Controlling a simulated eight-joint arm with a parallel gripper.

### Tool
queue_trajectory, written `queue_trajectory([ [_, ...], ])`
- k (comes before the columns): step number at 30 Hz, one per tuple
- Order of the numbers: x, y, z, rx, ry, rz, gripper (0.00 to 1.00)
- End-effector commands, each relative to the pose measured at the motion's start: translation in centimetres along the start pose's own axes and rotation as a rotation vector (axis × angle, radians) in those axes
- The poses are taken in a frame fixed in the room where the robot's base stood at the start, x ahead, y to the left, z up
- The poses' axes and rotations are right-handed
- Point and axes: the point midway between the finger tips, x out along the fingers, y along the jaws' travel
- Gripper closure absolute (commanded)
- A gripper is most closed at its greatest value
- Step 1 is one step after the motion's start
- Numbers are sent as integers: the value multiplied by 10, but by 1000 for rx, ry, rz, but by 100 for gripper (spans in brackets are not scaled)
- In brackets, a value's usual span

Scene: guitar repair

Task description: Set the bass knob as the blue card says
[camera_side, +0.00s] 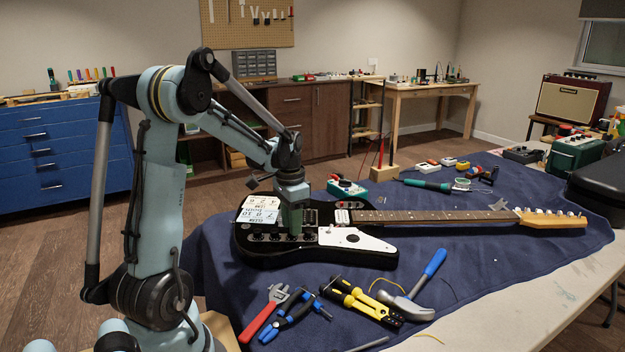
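The black guitar (262,258) with a white pickguard lies on a dark blue cloth. A row of dark knobs (257,237) runs along its body; which one is the bass knob is too small to read. A card with pale blue parts (262,204) lies on the upper left of the body, with a white card (258,217) by it. Its print is only partly legible. My gripper (293,232) points down over the knob row, at or just above it, and hides part of the row. Its fingers are too small to tell open from shut.
Red-handled wrench (262,312), blue-handled pliers (292,312), a yellow-and-black tool (362,302) and a blue-handled hammer (425,277) lie in front of the guitar. A screwdriver (428,185) and small pedals (347,188) lie behind the neck. A black case (598,187) stands at right.

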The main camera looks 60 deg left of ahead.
Motion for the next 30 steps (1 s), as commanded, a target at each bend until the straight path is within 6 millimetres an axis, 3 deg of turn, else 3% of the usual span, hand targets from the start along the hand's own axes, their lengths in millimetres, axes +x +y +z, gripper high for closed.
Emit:
queue_trajectory([
  [30, 19, 0, 0, 0, 0, 0, 67],
])
